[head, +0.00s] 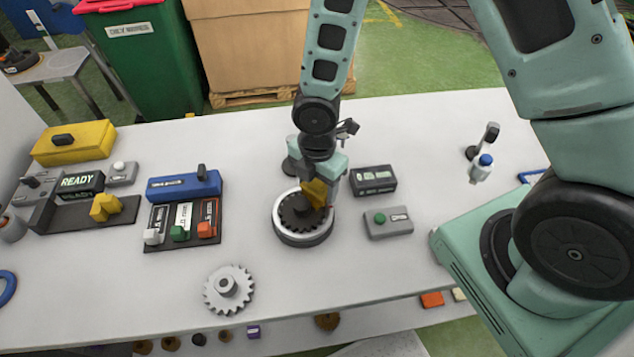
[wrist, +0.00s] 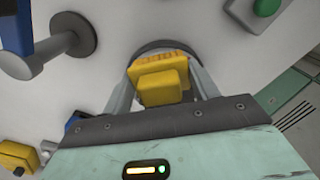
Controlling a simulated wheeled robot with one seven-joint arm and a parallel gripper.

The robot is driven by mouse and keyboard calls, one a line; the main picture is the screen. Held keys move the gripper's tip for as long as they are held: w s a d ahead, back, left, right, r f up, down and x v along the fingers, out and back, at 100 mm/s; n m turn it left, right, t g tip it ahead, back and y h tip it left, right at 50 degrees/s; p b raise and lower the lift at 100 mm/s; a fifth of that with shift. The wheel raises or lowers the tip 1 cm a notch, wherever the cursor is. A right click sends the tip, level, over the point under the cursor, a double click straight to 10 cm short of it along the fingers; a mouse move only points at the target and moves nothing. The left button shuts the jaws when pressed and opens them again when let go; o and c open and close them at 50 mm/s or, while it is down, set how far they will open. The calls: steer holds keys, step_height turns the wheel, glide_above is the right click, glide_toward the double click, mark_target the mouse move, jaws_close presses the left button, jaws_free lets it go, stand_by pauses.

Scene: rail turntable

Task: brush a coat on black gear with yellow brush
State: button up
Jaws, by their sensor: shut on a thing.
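The black gear (head: 298,222) lies on a round turntable (head: 304,239) with a light rim near the middle of the bench. My gripper (head: 322,183) is shut on the yellow brush (head: 317,193) and holds it over the upper right part of the gear. In the wrist view the yellow brush (wrist: 160,85) sits between the two fingers and hides most of the turntable and the gear. I cannot tell whether the bristles touch the gear.
A grey gear (head: 229,290) lies front left of the turntable. A grey box with a green button (head: 388,222) and a dark display box (head: 373,180) stand to the right. A blue box (head: 184,186) and a dark block tray (head: 160,216) stand left.

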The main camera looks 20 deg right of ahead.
steer(key=shift+r+p, duration=2.9)
steer(key=shift+r, duration=0.5)
